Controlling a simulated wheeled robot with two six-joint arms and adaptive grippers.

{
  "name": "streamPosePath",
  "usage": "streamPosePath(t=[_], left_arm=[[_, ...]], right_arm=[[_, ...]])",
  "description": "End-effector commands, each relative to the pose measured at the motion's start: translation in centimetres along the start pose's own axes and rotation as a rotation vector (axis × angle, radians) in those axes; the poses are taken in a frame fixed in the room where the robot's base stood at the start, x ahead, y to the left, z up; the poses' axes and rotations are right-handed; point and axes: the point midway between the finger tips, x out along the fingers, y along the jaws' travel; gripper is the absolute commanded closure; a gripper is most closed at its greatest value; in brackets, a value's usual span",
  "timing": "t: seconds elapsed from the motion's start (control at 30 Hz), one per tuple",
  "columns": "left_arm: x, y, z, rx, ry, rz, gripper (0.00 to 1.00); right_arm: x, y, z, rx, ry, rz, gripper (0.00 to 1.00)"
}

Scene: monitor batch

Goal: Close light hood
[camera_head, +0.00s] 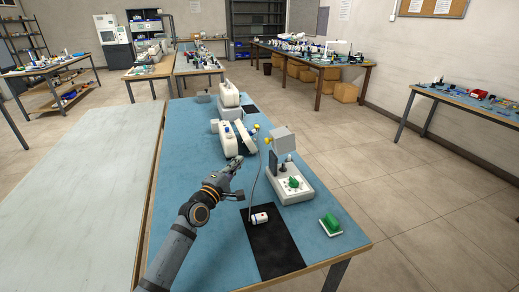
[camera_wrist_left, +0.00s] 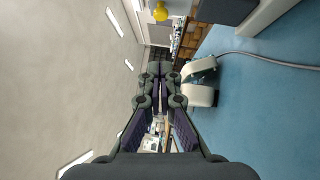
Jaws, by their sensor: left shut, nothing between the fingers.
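The light hood (camera_head: 284,141) is a grey box raised above a white device base (camera_head: 290,186) on the blue table. A yellow knob (camera_head: 267,140) shows at its left side. In the left wrist view, a grey box part (camera_wrist_left: 226,10) and a yellow ball (camera_wrist_left: 160,12) show at the top edge. My left gripper (camera_head: 236,162) is to the left of the hood and a little lower in the picture, apart from it. Its fingers (camera_wrist_left: 160,75) are together and empty. My right gripper is not in view.
White machines (camera_head: 232,132) stand behind my left gripper. A small white cylinder (camera_head: 260,218) lies on a black mat (camera_head: 272,250), and a thin cable (camera_head: 253,185) rises near it. A green block on a white plate (camera_head: 331,225) is near the right edge. The table's left side is clear.

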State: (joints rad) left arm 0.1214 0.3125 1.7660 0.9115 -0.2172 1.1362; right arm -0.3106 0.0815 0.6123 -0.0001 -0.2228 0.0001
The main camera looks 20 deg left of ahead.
Motion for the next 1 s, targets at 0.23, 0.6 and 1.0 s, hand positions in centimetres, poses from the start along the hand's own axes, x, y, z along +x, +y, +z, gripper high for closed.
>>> streamPosePath(t=[0.23, 0.6, 1.0], left_arm=[[5.6, -0.1, 0.1, -0.003, -0.001, 0.003, 1.00], [10.2, 0.0, 2.5, -0.001, -0.001, 0.000, 1.00], [10.5, -0.1, 2.9, 0.001, 0.000, -0.001, 1.00]], right_arm=[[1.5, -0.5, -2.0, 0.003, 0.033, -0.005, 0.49], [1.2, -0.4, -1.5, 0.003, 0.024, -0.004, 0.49], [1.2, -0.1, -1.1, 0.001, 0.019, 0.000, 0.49]])
